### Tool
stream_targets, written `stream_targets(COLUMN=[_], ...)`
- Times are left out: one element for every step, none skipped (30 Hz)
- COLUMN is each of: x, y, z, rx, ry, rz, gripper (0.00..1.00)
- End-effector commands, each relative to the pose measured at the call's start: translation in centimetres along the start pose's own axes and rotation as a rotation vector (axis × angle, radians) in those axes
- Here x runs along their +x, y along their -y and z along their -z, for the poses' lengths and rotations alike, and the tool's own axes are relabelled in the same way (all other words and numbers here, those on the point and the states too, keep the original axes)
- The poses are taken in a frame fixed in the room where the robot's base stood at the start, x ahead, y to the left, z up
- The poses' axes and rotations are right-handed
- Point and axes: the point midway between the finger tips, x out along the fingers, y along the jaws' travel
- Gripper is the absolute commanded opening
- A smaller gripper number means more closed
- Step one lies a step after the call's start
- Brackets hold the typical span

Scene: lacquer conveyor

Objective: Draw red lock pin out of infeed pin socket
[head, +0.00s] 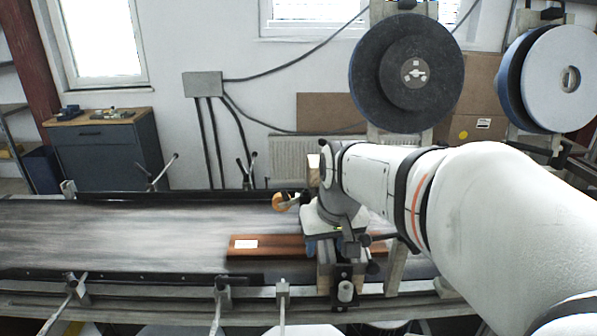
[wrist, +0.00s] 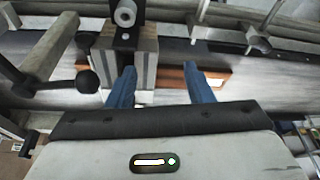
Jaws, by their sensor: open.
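I cannot make out a red lock pin in either view. A black bracket with a pale hollow cylinder (wrist: 125,12) is fixed to a striped block (wrist: 118,50) in the wrist view; I cannot tell if this is the infeed pin socket. The same cylinder appears in the head view (head: 345,291) at the conveyor's near side. In the head view my gripper (head: 318,248) is over the conveyor, beside the block and partly hidden by my wrist.
A reddish-brown board (head: 265,246) with a white label lies on the grey conveyor belt (head: 120,235). An orange round part (head: 283,202) is beside my wrist. A black-knobbed handle (wrist: 87,81) is left of my fingers. Rails and clamps (head: 222,292) line the near edge.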

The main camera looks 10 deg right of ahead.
Motion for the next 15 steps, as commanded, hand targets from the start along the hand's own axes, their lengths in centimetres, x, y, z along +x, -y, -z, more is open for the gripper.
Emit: stream_targets(x=[-0.3, -0.5, -0.6, -0.7, -0.8, -0.8, -0.9, -0.9, -0.9, -0.9, -0.9, -0.8, -0.6, -0.3, 0.1], y=[-1.4, -2.2, -3.1, -3.9, -4.5, -5.4, -6.0, -6.5, -7.0, -7.3, -7.5, -7.8, -7.9, -8.0, -8.0], z=[2.9, 4.3, 6.1, 7.3, 8.4, 9.7, 10.5, 11.2, 11.9, 12.4, 12.7, 13.0, 13.2, 13.2, 13.3], rx=[0.010, 0.008, 0.008, 0.009, 0.007, 0.006, 0.005, 0.004, 0.003, 0.003, 0.002, 0.000, -0.001, -0.001, -0.001], ry=[-0.013, -0.022, -0.034, -0.042, -0.051, -0.060, -0.066, -0.072, -0.079, -0.081, -0.084, -0.087, -0.088, -0.088, -0.088], rz=[-0.001, -0.002, -0.003, -0.003, -0.003, -0.005, -0.006, -0.007, -0.007, -0.008, -0.008, -0.009, -0.009, -0.009, -0.009], gripper=[0.47, 0.47, 0.47, 0.47, 0.47, 0.47, 0.47, 0.47, 0.47, 0.47, 0.47, 0.47, 0.47, 0.47, 0.47])
